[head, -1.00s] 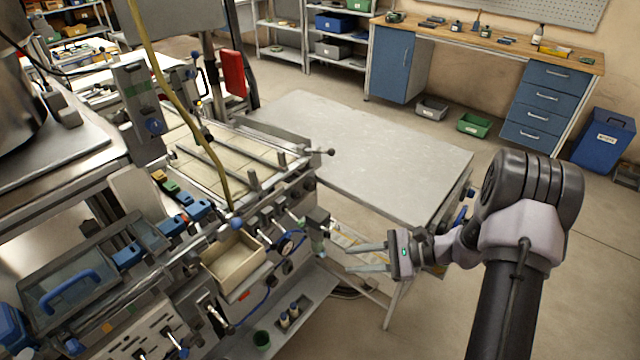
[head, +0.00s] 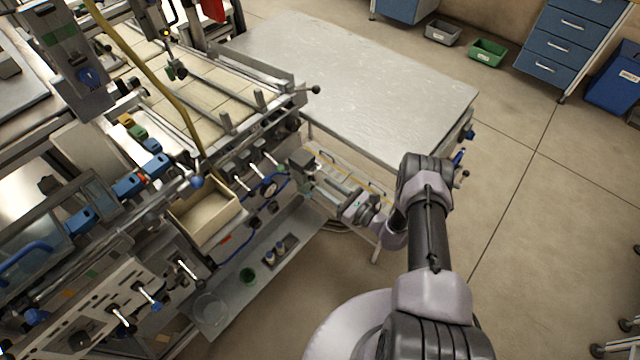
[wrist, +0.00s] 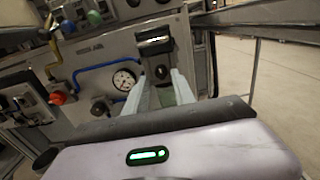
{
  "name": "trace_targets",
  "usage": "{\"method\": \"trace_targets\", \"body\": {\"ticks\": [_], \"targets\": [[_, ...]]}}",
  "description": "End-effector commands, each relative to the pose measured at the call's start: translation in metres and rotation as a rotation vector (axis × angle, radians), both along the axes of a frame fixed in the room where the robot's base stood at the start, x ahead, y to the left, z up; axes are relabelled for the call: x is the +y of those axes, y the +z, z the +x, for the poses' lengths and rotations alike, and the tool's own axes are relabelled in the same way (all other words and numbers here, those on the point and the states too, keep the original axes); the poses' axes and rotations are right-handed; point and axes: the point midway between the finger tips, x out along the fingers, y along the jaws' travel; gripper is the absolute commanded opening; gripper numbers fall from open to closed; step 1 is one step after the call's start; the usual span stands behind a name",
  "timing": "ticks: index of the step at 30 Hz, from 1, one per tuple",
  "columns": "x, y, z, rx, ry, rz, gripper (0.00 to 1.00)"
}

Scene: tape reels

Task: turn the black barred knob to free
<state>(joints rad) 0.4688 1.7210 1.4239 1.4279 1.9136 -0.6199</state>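My gripper (wrist: 166,92) is open, its two pale fingers apart and pointing at the machine's front panel. Straight ahead in the wrist view, a dark block with a light strip on top (wrist: 154,42) juts from the panel. Below it, just past the fingertips, is a dark round part (wrist: 161,72); I cannot tell if it carries a bar. Another black knob (wrist: 99,107) sits lower left on the panel, beside the gauge. In the head view my gripper (head: 322,186) is at the panel's right end, close to the dark block (head: 302,163). Contact cannot be told.
A white-faced gauge (wrist: 124,79) with blue tubing and a red knob (wrist: 58,98) lie left of the fingers. An open tray (head: 205,215) juts from the machine. A grey table (head: 350,75) stands behind the arm.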

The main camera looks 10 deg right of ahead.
Motion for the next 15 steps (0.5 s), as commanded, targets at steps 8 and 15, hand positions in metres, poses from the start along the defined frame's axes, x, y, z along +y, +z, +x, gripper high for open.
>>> {"method": "trace_targets", "body": {"ticks": [8,15], "targets": [[0.019,0.0,0.025,-0.001,0.001,-0.001,0.31],[0.019,0.001,0.026,0.0,0.0,0.0,0.27]]}}
